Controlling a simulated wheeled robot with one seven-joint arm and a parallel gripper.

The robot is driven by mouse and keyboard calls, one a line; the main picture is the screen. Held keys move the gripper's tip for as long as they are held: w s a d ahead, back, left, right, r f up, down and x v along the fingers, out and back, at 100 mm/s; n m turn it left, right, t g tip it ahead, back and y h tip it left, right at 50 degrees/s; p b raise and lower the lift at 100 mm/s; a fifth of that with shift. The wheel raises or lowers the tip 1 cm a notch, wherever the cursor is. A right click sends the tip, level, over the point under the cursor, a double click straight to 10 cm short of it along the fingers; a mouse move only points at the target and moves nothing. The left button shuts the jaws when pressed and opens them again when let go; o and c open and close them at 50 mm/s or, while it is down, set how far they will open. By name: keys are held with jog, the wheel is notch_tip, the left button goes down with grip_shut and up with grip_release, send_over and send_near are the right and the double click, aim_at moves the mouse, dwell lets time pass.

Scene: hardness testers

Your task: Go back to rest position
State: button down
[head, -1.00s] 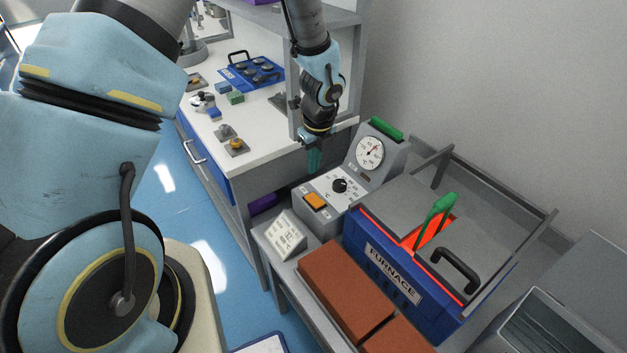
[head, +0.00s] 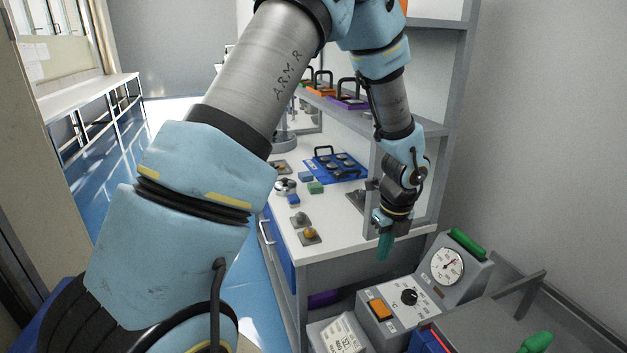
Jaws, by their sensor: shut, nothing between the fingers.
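My gripper (head: 384,243) points down with green-teal fingertips, in front of the right end of the white workbench (head: 335,240). It is shut and holds nothing. It hangs apart from the control box below it. My arm reaches across the upper middle of the view and bends down to the gripper.
A control box (head: 400,303) with a dial gauge (head: 447,265) stands at lower right beside the partly visible furnace (head: 428,343). A green handle (head: 537,343) shows at the lower right edge. A blue tray (head: 335,166) and small blocks lie on the bench. A shelf (head: 430,125) stands behind my gripper.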

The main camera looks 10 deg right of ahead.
jog(key=w+a+r+n, duration=0.1)
jog(key=a+r+n, duration=0.3)
jog(key=a+n, duration=0.35)
jog(key=w+a+r+n, duration=0.2)
jog(key=a+r+n, duration=0.2)
jog(key=a+n, duration=0.4)
jog(key=s+a+r+n, duration=0.2)
jog(key=s+a+n, duration=0.1)
jog(key=a+n, duration=0.5)
jog(key=s+a+r+n, duration=0.2)
jog(key=s+a+n, duration=0.1)
jog(key=a+n, duration=0.4)
jog(key=shift+a+r+n, duration=0.25)
jog(key=shift+a+n, duration=0.15)
jog(key=shift+n, duration=0.35)
jog(key=shift+s, duration=0.1)
